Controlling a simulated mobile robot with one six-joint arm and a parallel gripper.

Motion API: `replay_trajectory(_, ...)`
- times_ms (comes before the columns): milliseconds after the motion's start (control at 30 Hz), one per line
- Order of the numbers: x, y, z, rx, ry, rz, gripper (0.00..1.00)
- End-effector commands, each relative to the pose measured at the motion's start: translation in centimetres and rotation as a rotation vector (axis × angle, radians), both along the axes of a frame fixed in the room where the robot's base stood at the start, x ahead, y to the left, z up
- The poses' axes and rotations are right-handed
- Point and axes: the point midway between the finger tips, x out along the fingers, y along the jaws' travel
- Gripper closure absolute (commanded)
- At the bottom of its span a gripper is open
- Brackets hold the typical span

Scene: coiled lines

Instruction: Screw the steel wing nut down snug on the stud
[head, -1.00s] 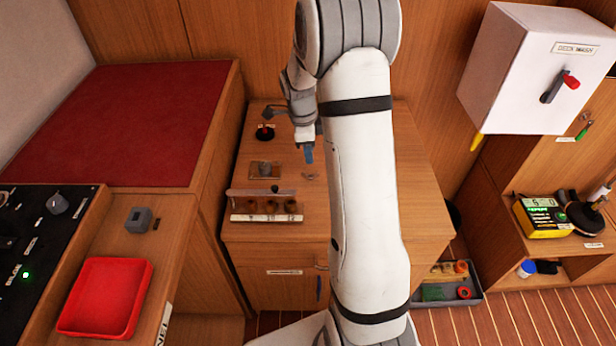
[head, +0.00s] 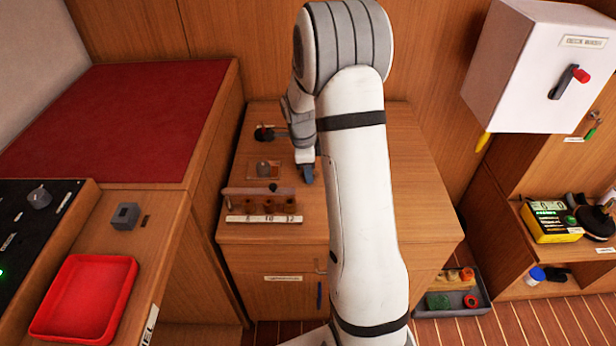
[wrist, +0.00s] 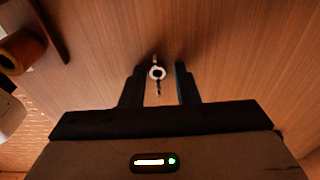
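The steel wing nut (wrist: 157,73) shows in the wrist view as a small bright ring with a wing above and below. It appears to lie on the wooden cabinet top. My gripper (wrist: 160,70) is open, with one dark finger on each side of the nut and a gap to both. In the head view my gripper (head: 307,178) points down near the cabinet top and hides the nut. A small plate (head: 252,174) with a grey upright piece (head: 262,168) sits left of my gripper. That piece may be the stud, but it is too small to tell.
A red-and-black knob (head: 263,133) is at the back left. The cabinet top (head: 410,190) is clear on the right. A red tray (head: 85,297) lies far left.

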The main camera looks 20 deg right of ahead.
Motion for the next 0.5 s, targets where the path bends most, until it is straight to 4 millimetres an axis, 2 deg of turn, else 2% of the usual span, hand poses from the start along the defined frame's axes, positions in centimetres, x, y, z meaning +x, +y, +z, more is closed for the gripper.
replay_trajectory(33, 0.00, -0.01, 0.01, 0.000, 0.000, 0.000, 0.76)
replay_trajectory(333, -0.01, -0.04, 0.01, 0.000, 0.000, -0.001, 1.00)
replay_trajectory(500, -0.01, -0.05, 0.05, 0.000, 0.000, -0.001, 1.00)
